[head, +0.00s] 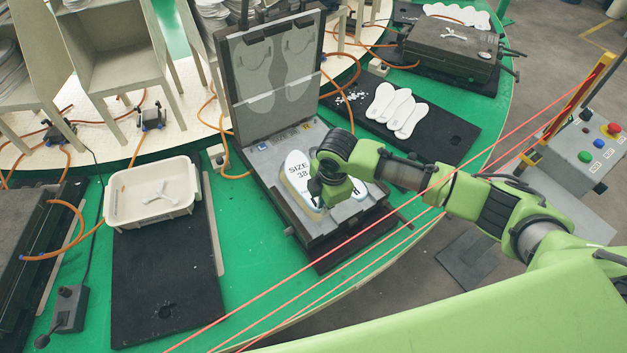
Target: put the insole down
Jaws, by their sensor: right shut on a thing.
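An open mould (262,150) stands on the green carousel, its lid (268,70) raised at the back with two foot-shaped forms. A white insole marked SIZE 38 (297,172) lies over the left side of the mould's lower half. My right gripper (325,200) reaches in from the right, over the right edge of the insole, and is shut on it. The fingertips and part of the insole are hidden by my wrist. I cannot tell whether the insole rests fully on the mould or is slightly above it. My left gripper is not in view.
White insoles (396,110) lie on a black mat (452,140) behind right. A closed mould (452,48) stands farther back. A white bin (120,207) sits on a black board (165,290) at left. Red lines cross the front; a button box (590,150) stands at right.

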